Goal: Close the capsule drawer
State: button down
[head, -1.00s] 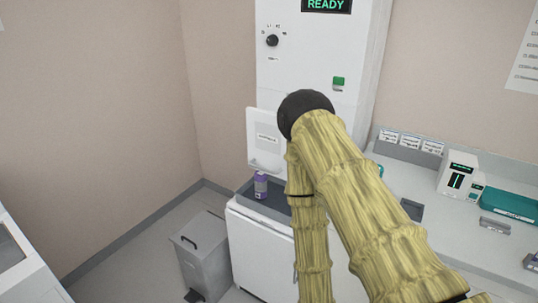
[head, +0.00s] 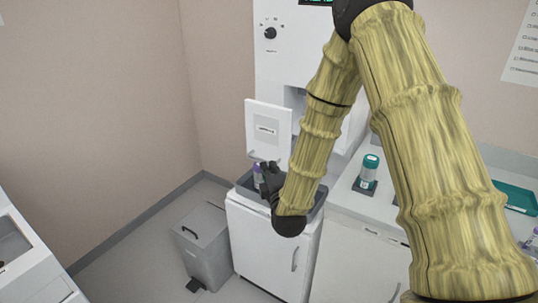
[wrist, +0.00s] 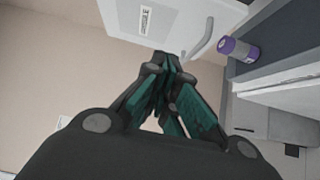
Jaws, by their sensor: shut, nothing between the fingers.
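The capsule drawer's white labelled front panel (head: 267,128) stands out from the white machine. A dark opening (head: 295,98) shows beside it. In the wrist view the same panel (wrist: 125,22) fills the top middle, with a grey handle (wrist: 211,36) near its right edge. My gripper (head: 268,168) is shut and empty, just below the panel in the head view. Its fingertips (wrist: 170,64) show in the wrist view close to the panel's edge, left of the handle. I cannot tell whether they touch it. The drawer's inside is hidden.
A purple bottle (wrist: 238,49) stands in a dark tray (head: 244,185) on a white cabinet (head: 258,235), close to my gripper. A grey bin (head: 203,250) stands left of the cabinet. A teal-capped container (head: 369,170) stands on the counter at right.

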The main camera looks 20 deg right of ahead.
jog(key=p, duration=0.5)
send_near(266, 140)
jog(key=w+a, duration=0.2)
jog(key=a, duration=0.1)
jog(key=shift+w+d+p, duration=0.4)
jog(key=shift+w+d, duration=0.25)
jog(key=shift+d, duration=0.2)
jog(key=shift+w+d+p, duration=0.35)
jog(key=shift+w+d, duration=0.3)
jog(key=shift+d, duration=0.2)
jog(key=shift+w, duration=0.1)
